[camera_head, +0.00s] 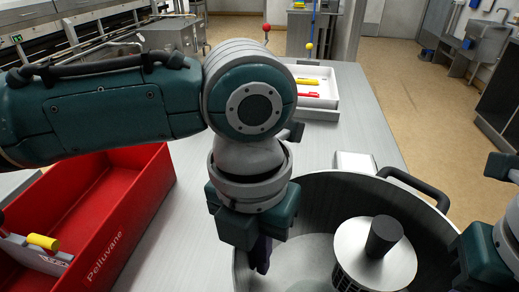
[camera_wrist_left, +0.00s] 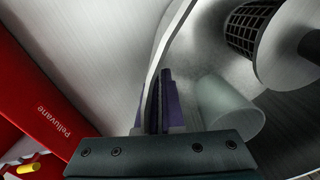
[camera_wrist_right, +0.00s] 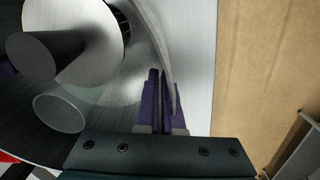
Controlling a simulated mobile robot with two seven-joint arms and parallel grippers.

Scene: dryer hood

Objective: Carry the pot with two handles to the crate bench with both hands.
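The pot (camera_head: 310,205) is a wide round grey metal vessel at the bottom right of the head view. One dark handle (camera_head: 420,187) arches from its far rim; I cannot see the other. My left gripper (camera_wrist_left: 155,105) has its purple fingers close together with the left rim (camera_wrist_left: 161,45) between them, gripping it. My right gripper (camera_wrist_right: 162,100) has its fingers close on the opposite rim (camera_wrist_right: 155,40); its fingertips are out of the head view. I cannot tell which surface is the crate bench.
A metal drum with a dark knob (camera_head: 384,236) stands inside the pot. A red crate (camera_head: 135,215) is at the left on the grey table (camera_head: 360,110). A white tray (camera_head: 318,114) with red and yellow items sits farther back. Tan floor (camera_head: 410,120) is open at the right.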

